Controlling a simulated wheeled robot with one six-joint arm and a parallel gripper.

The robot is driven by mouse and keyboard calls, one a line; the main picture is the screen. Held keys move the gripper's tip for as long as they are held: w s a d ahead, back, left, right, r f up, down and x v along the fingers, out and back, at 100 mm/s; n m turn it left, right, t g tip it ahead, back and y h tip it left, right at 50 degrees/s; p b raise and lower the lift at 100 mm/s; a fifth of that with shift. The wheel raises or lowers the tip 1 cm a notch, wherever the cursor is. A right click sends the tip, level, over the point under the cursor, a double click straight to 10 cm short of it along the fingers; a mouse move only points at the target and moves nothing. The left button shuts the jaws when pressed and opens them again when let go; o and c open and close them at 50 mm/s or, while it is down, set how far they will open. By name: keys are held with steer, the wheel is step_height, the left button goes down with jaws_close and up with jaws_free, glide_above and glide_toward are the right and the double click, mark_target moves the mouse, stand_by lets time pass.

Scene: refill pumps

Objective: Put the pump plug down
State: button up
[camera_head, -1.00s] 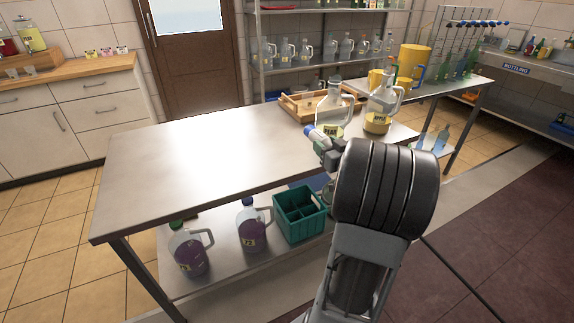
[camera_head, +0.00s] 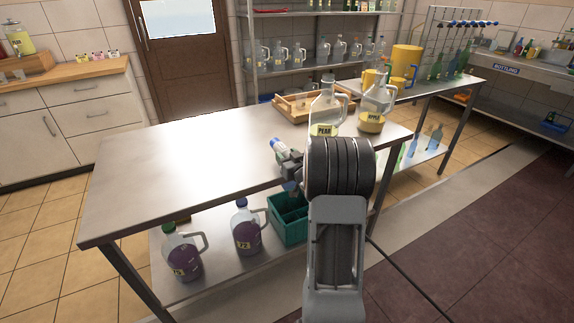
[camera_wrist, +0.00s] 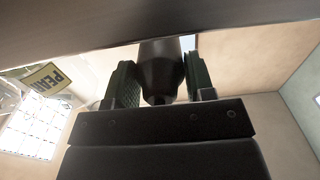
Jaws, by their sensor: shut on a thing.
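My gripper (camera_head: 289,160) is above the front edge of the steel table (camera_head: 170,175), left of the jug labelled PEAR. It is shut on the pump plug (camera_head: 277,145), whose blue and white end sticks up and to the left past the jaws. In the wrist view the jaws (camera_wrist: 158,85) stand on both sides of a dark, rounded piece of the plug (camera_wrist: 160,68). The PEAR jug (camera_head: 325,110) stands upright on the table, partly behind my arm. I cannot tell whether the plug touches the tabletop.
The table's left and middle are bare. The lower shelf holds a green crate (camera_head: 287,222) and two purple-filled jugs (camera_head: 182,258), (camera_head: 246,236).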

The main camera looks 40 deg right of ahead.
steer(key=shift+f, duration=1.5)
steer(key=shift+f+b, duration=0.15)
steer(key=shift+b, duration=0.2)
steer(key=o, duration=0.7)
steer(key=shift+f, duration=0.1)
steer(key=o, duration=0.5)
